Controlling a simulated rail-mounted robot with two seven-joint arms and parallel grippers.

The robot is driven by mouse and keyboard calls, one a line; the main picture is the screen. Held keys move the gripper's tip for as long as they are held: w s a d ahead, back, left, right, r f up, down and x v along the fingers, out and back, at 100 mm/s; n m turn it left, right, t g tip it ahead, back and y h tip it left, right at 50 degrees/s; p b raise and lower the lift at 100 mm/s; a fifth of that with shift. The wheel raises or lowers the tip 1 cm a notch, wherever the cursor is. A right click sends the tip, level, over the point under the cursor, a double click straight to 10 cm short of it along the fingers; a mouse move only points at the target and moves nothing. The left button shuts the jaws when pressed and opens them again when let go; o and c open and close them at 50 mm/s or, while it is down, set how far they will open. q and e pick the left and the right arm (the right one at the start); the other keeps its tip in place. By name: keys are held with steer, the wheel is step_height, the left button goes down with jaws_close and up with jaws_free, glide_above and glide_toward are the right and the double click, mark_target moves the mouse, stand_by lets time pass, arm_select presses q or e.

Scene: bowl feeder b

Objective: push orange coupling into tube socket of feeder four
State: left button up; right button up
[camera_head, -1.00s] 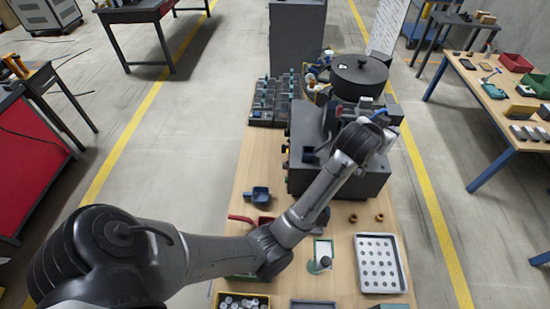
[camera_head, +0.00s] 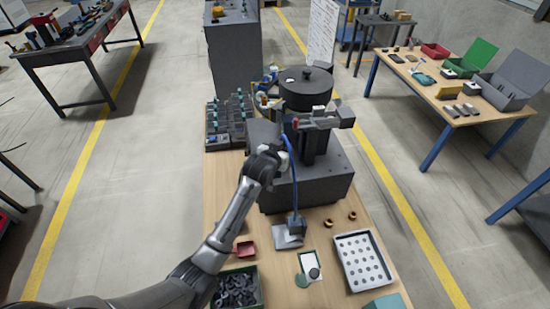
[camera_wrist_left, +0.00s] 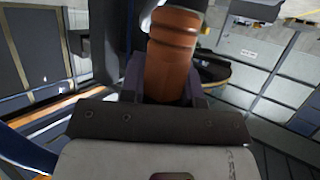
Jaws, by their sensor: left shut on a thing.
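The orange coupling (camera_wrist_left: 172,58) is a ribbed copper-orange cylinder between the fingers of my left gripper (camera_wrist_left: 165,88) in the left wrist view. The gripper is shut on it. In the head view, my left gripper (camera_head: 272,155) is at the left front of the dark feeder machine; its fingers and the coupling are too small or hidden to make out. The feeder bowl (camera_head: 305,88) is black and round with a lid knob. A blue tube (camera_head: 293,180) runs from near my wrist down to a small grey block (camera_head: 297,225). I cannot make out the tube socket. My right gripper is not in view.
The dark machine box (camera_head: 325,180) stands on the wooden bench (camera_head: 222,185). A rack of dark parts (camera_head: 225,122) is at its left. A white tray with holes (camera_head: 363,262), two orange-brown rings (camera_head: 340,220), a red scoop (camera_head: 246,249) and a parts bin (camera_head: 237,288) lie in front.

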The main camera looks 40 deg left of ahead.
arm_select(q)
steer(key=shift+s+a+f, duration=0.1)
steer(key=shift+a+f, duration=0.3)
steer(key=shift+a, duration=0.25)
steer(key=shift+a+f, duration=0.4)
steer(key=shift+a, duration=0.2)
steer(key=shift+f, duration=1.95)
steer(key=o, duration=0.9)
steer(key=shift+f, duration=0.1)
steer(key=shift+o, duration=0.2)
